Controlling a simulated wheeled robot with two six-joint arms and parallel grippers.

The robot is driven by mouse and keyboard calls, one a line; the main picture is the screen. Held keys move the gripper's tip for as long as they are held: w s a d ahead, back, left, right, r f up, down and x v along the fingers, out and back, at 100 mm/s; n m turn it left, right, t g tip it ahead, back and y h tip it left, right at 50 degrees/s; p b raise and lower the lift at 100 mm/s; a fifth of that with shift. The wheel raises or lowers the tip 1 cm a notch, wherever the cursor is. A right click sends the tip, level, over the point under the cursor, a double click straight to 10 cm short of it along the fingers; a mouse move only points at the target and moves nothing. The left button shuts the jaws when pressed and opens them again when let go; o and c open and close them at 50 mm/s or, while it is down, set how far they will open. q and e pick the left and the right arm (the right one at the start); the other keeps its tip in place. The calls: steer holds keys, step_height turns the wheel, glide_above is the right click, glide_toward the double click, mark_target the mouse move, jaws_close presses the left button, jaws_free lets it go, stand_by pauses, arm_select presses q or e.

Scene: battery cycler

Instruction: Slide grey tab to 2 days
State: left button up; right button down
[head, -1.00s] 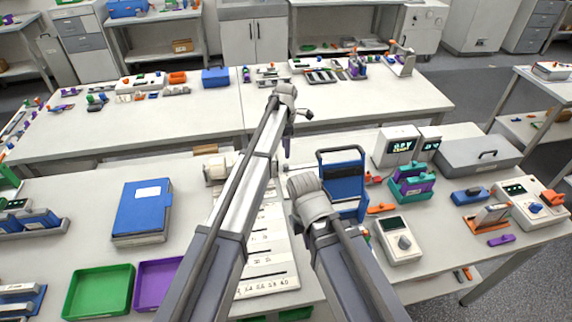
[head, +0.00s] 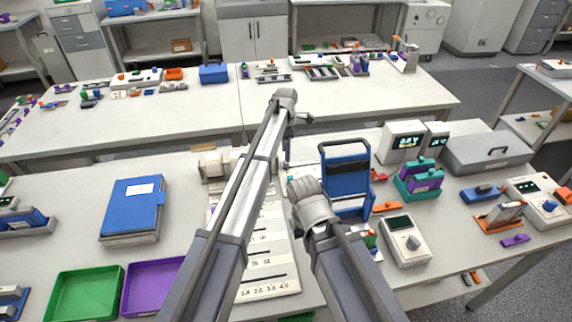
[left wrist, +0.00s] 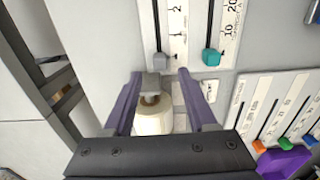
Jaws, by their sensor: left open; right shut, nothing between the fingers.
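In the left wrist view, the grey tab (left wrist: 160,60) sits at the near end of a dark slot in a white scale panel (left wrist: 195,22). A printed 2 stands beside the slot, a little farther along than the tab. My left gripper (left wrist: 160,75) is open, its purple fingers pointing toward the grey tab, with a gap on both sides of it in the picture. I cannot tell its height above the panel. In the head view my left gripper (head: 287,138) points down, partly hidden by its arm. My right gripper (head: 312,205) is lower; its fingers are hidden.
A teal tab (left wrist: 211,57) sits in the slot to the right. A pale cylinder (left wrist: 152,116) shows between my left fingers. Another slider panel (left wrist: 280,100) has several coloured tabs. A blue carrier (head: 347,178) stands close to my right gripper.

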mark_target(286, 165)
arm_select(q)
step_height(286, 165, down, 5)
steer(key=b, duration=0.4)
steer(key=shift+f, duration=0.2)
arm_select(e)
step_height(286, 165, down, 5)
steer(key=shift+f, duration=0.15)
arm_select(q)
steer(key=shift+r, duration=0.1)
jaws_close()
stand_by(0.7)
